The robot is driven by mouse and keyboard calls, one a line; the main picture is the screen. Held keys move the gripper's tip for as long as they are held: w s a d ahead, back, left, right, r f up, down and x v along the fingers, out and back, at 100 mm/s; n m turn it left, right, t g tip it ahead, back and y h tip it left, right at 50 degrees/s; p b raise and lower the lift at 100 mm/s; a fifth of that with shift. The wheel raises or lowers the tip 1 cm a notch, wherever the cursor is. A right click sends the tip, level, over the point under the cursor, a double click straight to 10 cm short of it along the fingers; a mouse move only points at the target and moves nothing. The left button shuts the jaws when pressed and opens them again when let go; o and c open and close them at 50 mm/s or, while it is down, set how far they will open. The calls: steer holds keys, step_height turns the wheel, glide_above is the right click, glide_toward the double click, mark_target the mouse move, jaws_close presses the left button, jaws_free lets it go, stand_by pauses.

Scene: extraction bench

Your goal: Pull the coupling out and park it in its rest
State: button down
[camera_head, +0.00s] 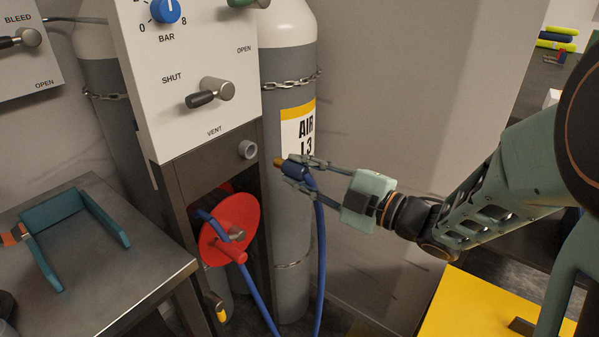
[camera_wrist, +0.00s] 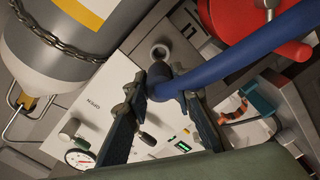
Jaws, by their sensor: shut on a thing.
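The coupling (camera_head: 292,169) is a blue hose end with a brass-coloured tip. My gripper (camera_head: 296,172) is shut on it, one finger on each side, and holds it in the air. The tip points left towards a grey round port (camera_head: 247,150) below the vent valve, with a gap between them. In the wrist view, the coupling (camera_wrist: 163,86) sits between my fingers (camera_wrist: 172,88), and the open port (camera_wrist: 160,51) shows just beyond. The blue hose (camera_head: 320,250) hangs down from the coupling. I cannot tell which thing is the coupling's rest.
A red hose reel (camera_head: 230,228) sits under the white valve panel (camera_head: 185,85). Chained grey cylinders (camera_head: 288,90) stand behind. A teal bracket (camera_head: 48,228) lies on the metal bench (camera_head: 110,285) at left. A yellow surface (camera_head: 470,305) is at lower right.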

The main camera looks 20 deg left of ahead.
mark_target(305, 174)
steer(key=shift+d, duration=0.1)
steer(key=shift+b+x, duration=0.7)
steer(key=shift+x, duration=2.2)
steer(key=shift+b, duration=0.7)
steer(key=shift+b+x, duration=0.4)
steer(key=shift+x, duration=1.25)
steer(key=c, duration=1.6)
jaws_free()
steer(key=v, duration=1.2)
